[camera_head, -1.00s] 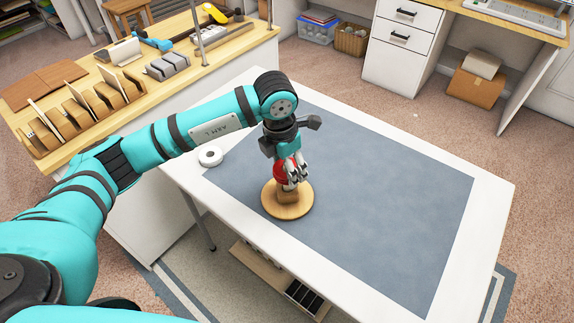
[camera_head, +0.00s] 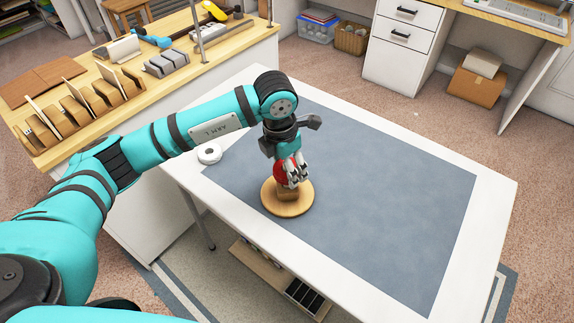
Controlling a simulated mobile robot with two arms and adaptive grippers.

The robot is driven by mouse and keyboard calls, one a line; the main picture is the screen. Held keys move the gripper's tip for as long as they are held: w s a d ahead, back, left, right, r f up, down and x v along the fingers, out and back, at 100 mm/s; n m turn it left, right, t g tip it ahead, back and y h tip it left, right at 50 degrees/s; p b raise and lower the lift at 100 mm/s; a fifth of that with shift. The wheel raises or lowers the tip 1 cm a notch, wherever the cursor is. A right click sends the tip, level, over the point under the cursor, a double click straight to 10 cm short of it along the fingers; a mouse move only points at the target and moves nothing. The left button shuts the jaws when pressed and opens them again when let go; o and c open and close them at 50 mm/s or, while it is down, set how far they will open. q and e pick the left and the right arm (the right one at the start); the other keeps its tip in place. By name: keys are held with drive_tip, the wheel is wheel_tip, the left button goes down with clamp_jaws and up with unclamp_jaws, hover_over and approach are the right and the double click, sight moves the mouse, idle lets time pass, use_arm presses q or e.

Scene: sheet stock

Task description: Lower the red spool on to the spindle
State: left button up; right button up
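The red spool (camera_head: 281,174) shows partly behind the fingers of my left gripper (camera_head: 295,178), which is shut on it. The gripper points down over a round wooden base (camera_head: 270,205) on the blue-grey mat. A short wooden upright part (camera_head: 287,194) shows at the middle of the base, just under the spool and fingertips. The spindle's top is hidden, so I cannot tell whether the spool is around it or just above it. My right gripper is not in view.
A small white roll (camera_head: 209,153) lies at the table's left edge. The blue-grey mat (camera_head: 390,200) is clear right of the base. A wooden bench (camera_head: 130,95) with upright racks and tools stands at the left, behind my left arm.

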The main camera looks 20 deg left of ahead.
use_arm(q)
drive_tip(key=shift+f+b, duration=0.9)
drive_tip(key=shift+f, duration=0.15)
drive_tip(key=shift+f+b, duration=0.95)
drive_tip(key=shift+f, duration=0.05)
drive_tip(key=o, duration=2)
drive_tip(key=shift+r, duration=0.1)
